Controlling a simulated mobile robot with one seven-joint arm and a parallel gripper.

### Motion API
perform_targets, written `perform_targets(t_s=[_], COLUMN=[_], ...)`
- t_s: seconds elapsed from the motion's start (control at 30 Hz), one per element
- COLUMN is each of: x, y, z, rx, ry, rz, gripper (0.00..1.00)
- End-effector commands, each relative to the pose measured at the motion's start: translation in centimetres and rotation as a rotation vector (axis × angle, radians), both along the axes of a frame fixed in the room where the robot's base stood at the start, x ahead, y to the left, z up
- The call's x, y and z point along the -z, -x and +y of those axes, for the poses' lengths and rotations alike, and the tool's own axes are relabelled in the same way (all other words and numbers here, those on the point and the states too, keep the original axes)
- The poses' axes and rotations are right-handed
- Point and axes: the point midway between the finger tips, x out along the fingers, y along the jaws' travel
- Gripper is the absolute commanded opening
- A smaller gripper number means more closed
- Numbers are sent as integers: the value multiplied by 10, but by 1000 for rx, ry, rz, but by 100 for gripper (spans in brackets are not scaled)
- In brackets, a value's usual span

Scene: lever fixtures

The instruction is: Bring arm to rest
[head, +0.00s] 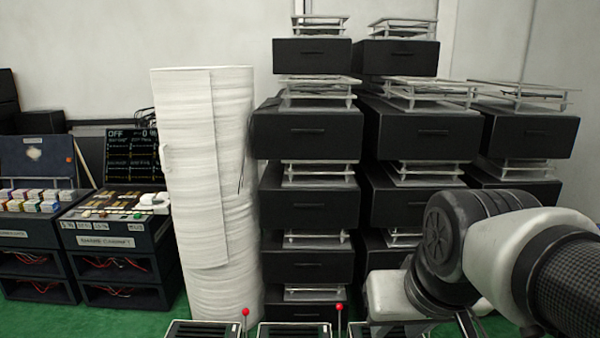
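My arm (520,255) reaches in from the right edge, with a pale grey link and a dark round joint. A paler link (393,296) of mine hangs low, near the bottom of the picture. I cannot make out my gripper's fingers in this view, so whether they are open or shut does not show. Two levers with red ball knobs stand at the bottom edge, a left lever (245,312) and a right lever (338,307). Dark fixtures with light rims lie beside them, a left one (203,330) and a middle one (293,330), both cut off below.
Stacks of black drawer boxes (306,132) with metal racks fill the middle and right. A tall white wrapped roll (225,190) stands left of them. Dark shelf units (120,240) with small boxes and a display (133,155) stand at the left. Green floor (40,318) shows lower left.

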Motion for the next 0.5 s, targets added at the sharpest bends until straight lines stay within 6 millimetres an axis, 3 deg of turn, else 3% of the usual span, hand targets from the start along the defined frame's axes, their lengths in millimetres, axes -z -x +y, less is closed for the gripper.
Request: perform_targets(t_s=[0.17,0.2,0.5], x=[-3,-24,-93], y=[33,31,30], z=[-3,-3,-2], rx=[3,3,2], ry=[5,5,4], rz=[-38,-33,-31], gripper=[31,31,31])
